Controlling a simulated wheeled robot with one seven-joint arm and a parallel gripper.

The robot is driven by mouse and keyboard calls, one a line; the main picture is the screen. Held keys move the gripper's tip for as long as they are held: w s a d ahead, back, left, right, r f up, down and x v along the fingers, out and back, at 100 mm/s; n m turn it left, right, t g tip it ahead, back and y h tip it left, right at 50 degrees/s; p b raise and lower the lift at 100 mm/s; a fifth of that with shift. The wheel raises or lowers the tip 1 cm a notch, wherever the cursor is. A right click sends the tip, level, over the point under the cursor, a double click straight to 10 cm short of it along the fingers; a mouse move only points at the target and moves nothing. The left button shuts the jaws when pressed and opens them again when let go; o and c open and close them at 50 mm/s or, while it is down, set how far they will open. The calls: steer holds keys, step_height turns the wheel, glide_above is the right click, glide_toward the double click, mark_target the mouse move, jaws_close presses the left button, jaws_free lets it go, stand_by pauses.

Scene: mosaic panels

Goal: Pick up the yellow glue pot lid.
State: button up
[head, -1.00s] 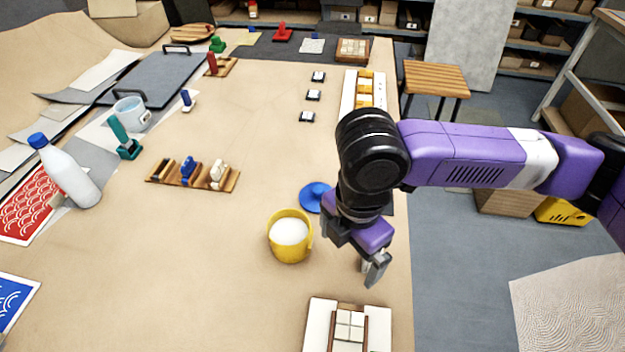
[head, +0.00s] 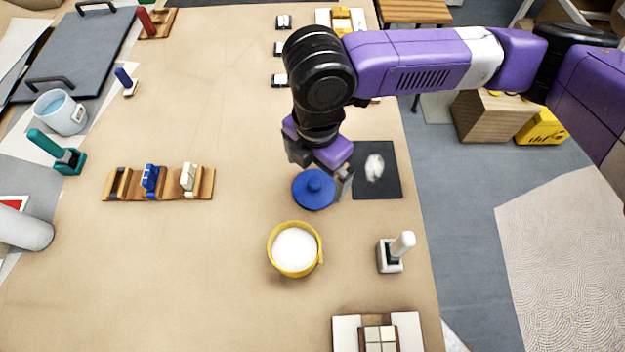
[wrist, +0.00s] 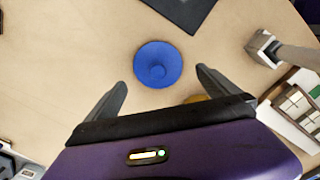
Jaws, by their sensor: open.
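The yellow glue pot (head: 271,252) stands uncovered on the table, with white glue inside; only a sliver of it (wrist: 195,99) shows in the wrist view. A round blue lid with a central knob (head: 312,194) lies flat on the table just beyond the pot. I see no yellow lid. In the wrist view the blue lid (wrist: 150,55) lies ahead of my fingers, roughly centred between them. My gripper (head: 320,174) is open and empty, pointing down over the lid. It appears to be above the lid without touching it.
A dark mat with a white smudge (head: 387,185) lies right of the lid. A white-handled stamp (head: 391,256) stands right of the pot. A wooden rack of stamps (head: 207,188) is to the left. Tile panels (head: 344,335) lie at the near edge. Table left of the pot is clear.

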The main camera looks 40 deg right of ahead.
mark_target(315, 181)
steer(key=shift+w+f+p, duration=0.15)
steer(key=shift+f+p, duration=0.1)
steer(key=shift+f, duration=1.1)
steer(key=shift+w+f+p, duration=0.1)
steer(key=shift+f+p, duration=0.1)
steer(key=shift+f, duration=1.1)
steer(key=c, duration=1.2)
steer(key=shift+r, duration=0.1)
